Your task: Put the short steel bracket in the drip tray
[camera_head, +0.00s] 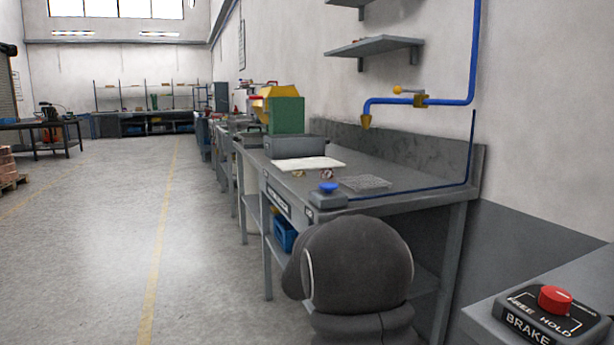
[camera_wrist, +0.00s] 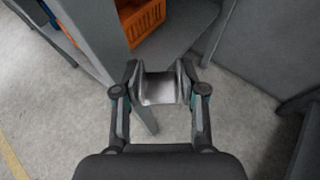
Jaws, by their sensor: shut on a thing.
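A short steel bracket (camera_wrist: 159,88), bright and curved at its sides, is held between the fingertips of my gripper (camera_wrist: 159,92) in the wrist view. The gripper is shut on it, above the floor and beside the lower shelf of a bench. A flat grey grated tray (camera_head: 366,184), which looks like the drip tray, lies on the bench top near its front edge in the head view. My dark arm link hides the gripper and bracket in the head view. The tray is not seen in the wrist view.
The grey bench (camera_head: 400,196) carries a blue-topped button box (camera_head: 328,195), a white board (camera_head: 308,163), small coppery pieces, a grey bin (camera_head: 295,146) and a green box (camera_head: 287,115). A blue pipe (camera_head: 440,102) runs above. An orange crate (camera_wrist: 143,20) is on the lower shelf.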

